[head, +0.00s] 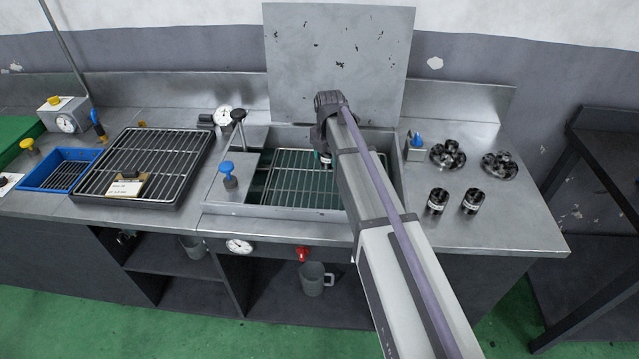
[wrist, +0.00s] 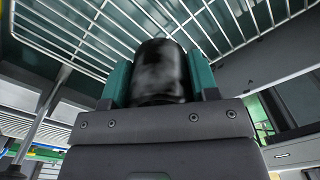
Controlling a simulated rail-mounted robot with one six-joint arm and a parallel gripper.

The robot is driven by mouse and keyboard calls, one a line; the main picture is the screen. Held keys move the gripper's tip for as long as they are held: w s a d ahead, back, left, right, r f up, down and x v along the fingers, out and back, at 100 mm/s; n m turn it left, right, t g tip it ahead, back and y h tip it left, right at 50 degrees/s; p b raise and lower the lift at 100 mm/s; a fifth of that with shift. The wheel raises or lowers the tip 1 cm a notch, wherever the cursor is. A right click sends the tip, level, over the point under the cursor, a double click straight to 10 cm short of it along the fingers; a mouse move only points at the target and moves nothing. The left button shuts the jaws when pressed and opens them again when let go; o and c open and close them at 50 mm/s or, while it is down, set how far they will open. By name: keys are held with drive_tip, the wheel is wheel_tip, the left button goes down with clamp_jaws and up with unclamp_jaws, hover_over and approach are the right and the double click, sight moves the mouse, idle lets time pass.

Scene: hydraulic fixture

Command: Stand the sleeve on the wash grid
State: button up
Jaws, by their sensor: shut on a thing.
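My gripper (wrist: 163,85) is shut on a dark, shiny sleeve (wrist: 160,68), held between its two teal fingers in the wrist view. In the head view a small part of the sleeve (head: 326,161) shows below my wrist, over the sunken basin. The wire wash grid (head: 290,188) lies inside that basin; my arm hides its right part. The grid's bars (wrist: 210,20) show behind the sleeve in the wrist view. I cannot tell whether the sleeve touches the grid.
A blue knob (head: 227,168) and a black-handled lever (head: 239,125) stand at the basin's left. Two dark sleeves (head: 437,201) (head: 471,201) stand on the right counter, with two dark clusters (head: 447,155) (head: 499,165) behind. A racked tray (head: 200,165) lies farther left.

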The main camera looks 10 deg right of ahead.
sight(327, 185)
wheel_tip(327, 185, down, 9)
drive_tip(key=b, duration=0.7)
drive_tip(key=shift+a, duration=0.1)
drive_tip(key=shift+r, duration=0.35)
drive_tip(key=shift+f, duration=0.3)
drive_tip(key=o, duration=1.3)
drive_tip(key=shift+r, duration=0.1)
